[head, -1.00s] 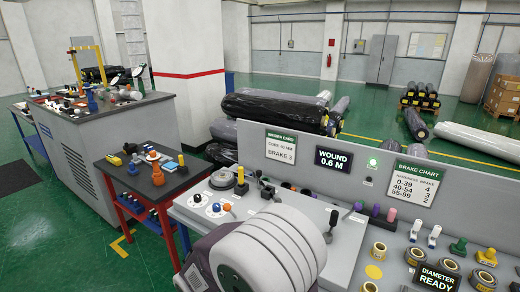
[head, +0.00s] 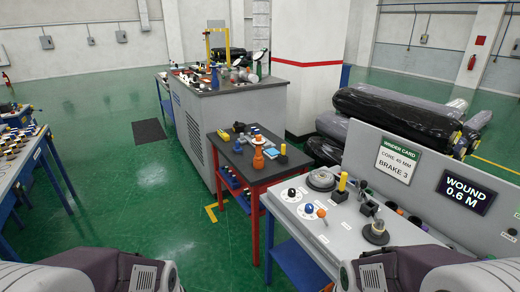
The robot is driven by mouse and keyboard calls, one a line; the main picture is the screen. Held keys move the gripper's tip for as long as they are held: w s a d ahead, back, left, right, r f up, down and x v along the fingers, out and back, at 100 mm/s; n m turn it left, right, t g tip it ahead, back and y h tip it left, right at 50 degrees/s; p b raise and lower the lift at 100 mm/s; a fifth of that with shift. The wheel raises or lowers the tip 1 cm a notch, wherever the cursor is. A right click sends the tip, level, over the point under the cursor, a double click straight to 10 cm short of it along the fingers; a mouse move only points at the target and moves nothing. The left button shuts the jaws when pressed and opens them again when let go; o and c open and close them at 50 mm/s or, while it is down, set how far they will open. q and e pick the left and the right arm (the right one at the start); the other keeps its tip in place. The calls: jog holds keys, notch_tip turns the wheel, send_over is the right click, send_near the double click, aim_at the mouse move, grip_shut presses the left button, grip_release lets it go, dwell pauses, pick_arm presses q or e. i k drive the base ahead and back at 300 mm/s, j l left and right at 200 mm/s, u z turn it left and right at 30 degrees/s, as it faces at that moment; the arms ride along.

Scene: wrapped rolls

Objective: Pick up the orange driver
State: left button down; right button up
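An orange upright piece (head: 258,159) with a wide base stands near the front of the dark top of the small red-legged table (head: 240,170). It may be the orange driver, but it is too small to tell. A smaller orange or red piece lies just behind it, beside blue ones. Only my arm links show at the bottom left and bottom right corners. Neither gripper is in view, so what they hold cannot be seen.
A grey machine panel (head: 303,225) with knobs and a yellow-handled part (head: 342,182) stands right of the small table. A grey cabinet (head: 240,105) with cluttered top stands behind it. A blue-legged bench (head: 22,150) is at left.

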aim_at(258, 157)
jog(key=i+j+z, duration=0.1)
jog(key=i+j, duration=0.2)
jog(key=i+j+z, duration=0.15)
jog(key=i+j, duration=0.2)
jog(key=i+j+z, duration=0.1)
jog(key=i+j, duration=0.25)
jog(key=i+j+z, duration=0.1)
jog(key=i+j, duration=0.3)
jog(key=i+j+z, duration=0.15)
jog(key=i+j, duration=0.2)
jog(key=i+j+z, duration=0.1)
jog(key=i+j, duration=0.2)
jog(key=j, duration=0.25)
jog(key=i+j+z, duration=0.1)
jog(key=i+j, duration=0.2)
jog(key=j, duration=0.15)
